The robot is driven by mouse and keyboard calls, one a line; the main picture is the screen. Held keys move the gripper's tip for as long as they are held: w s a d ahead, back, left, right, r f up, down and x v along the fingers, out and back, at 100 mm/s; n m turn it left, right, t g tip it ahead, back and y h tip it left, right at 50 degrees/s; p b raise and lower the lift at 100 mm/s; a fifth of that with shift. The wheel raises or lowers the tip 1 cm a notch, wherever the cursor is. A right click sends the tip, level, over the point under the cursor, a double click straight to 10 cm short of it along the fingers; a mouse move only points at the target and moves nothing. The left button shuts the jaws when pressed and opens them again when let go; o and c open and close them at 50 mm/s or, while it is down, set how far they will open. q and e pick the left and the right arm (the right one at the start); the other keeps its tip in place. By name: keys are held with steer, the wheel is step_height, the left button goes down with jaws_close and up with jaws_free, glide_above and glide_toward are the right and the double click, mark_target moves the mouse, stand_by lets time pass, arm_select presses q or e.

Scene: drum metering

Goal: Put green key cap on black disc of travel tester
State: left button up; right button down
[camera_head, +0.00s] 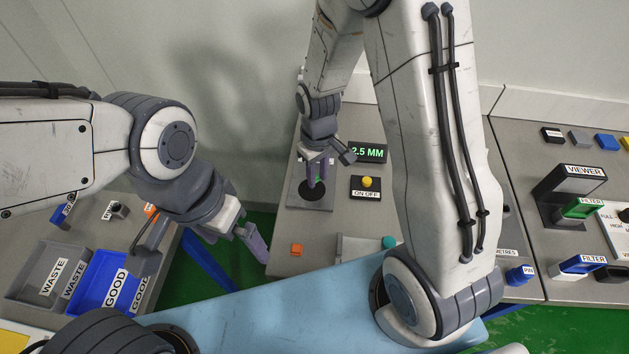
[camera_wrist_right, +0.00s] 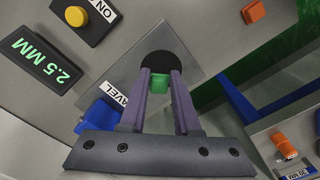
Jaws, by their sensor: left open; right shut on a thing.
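The green key cap (camera_wrist_right: 159,83) is between the fingertips of my right gripper (camera_wrist_right: 160,76) in the right wrist view. In the head view this gripper (camera_head: 318,182) points down over the black disc (camera_head: 306,188) of the travel tester. The disc (camera_wrist_right: 166,62) also shows just past the cap in the right wrist view. I cannot tell whether the cap touches the disc. The tester's grey plate (camera_head: 323,204) lies around the disc. Its display (camera_head: 367,152) reads 2.5 MM. My left gripper (camera_head: 253,241) is open and empty, left of the tester's table.
A yellow button on the ON OFF box (camera_head: 364,194) stands right of the disc. An orange cap (camera_head: 296,250) and a teal cap (camera_head: 389,242) are nearer the front. A blue GOOD bin (camera_head: 95,287) and grey WASTE bin (camera_head: 38,274) are at left. A viewer (camera_head: 570,188) stands at right.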

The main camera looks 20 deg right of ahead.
mark_target(315, 192)
steer(key=shift+w+a+f, duration=0.2)
steer(key=shift+a+f, duration=0.05)
step_height(315, 192, down, 4)
steer(key=shift+r+p, duration=0.15)
steer(key=shift+p, duration=0.25)
steer(key=shift+f, duration=0.25)
steer(key=shift+f, duration=0.15)
steer(key=c, duration=0.6)
jaws_free()
steer(key=shift+c, duration=0.2)
